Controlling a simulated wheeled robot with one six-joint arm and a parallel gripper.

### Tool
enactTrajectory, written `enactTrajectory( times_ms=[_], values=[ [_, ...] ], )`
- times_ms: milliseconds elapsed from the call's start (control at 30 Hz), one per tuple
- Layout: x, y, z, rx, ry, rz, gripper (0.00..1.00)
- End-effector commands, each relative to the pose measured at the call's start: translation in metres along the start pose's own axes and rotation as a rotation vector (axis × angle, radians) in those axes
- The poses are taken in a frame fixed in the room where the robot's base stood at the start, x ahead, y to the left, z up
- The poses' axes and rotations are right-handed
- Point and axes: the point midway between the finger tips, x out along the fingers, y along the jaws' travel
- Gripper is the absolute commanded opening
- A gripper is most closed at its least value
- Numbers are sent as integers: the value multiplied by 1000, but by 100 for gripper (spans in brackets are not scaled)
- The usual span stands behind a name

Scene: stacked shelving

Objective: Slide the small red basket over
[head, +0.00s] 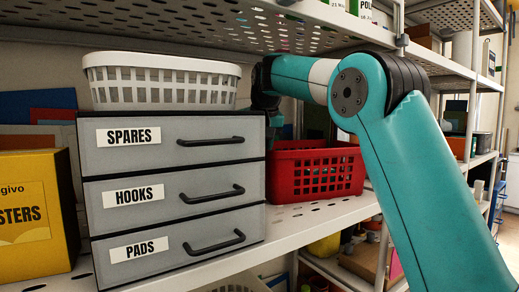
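The small red basket (316,176) stands upright on the perforated metal shelf, just right of a grey drawer unit (172,180). It has a slotted front and an open top. My arm reaches in from the right, above the basket. My gripper (276,118) points down behind the drawer unit's right edge, near the basket's back left corner. Its fingertips are hidden or too dark to make out, so I cannot tell whether it touches the basket.
A white basket (162,82) sits on the drawer unit, which is labelled SPARES, HOOKS and PADS. A yellow box (36,212) stands at the left. An upper perforated shelf (190,22) hangs close overhead. Bare shelf (322,214) shows in front of the red basket.

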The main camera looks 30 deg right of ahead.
Motion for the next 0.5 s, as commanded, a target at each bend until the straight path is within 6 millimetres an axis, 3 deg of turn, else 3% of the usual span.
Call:
enactTrajectory(
  times_ms=[400, 433, 500],
  values=[
    [8, 0, 0, 1, 1, -1, 35],
    [8, 0, 0, 1, 1, -1, 33],
    [8, 0, 0, 1, 1, -1, 16]
  ],
)
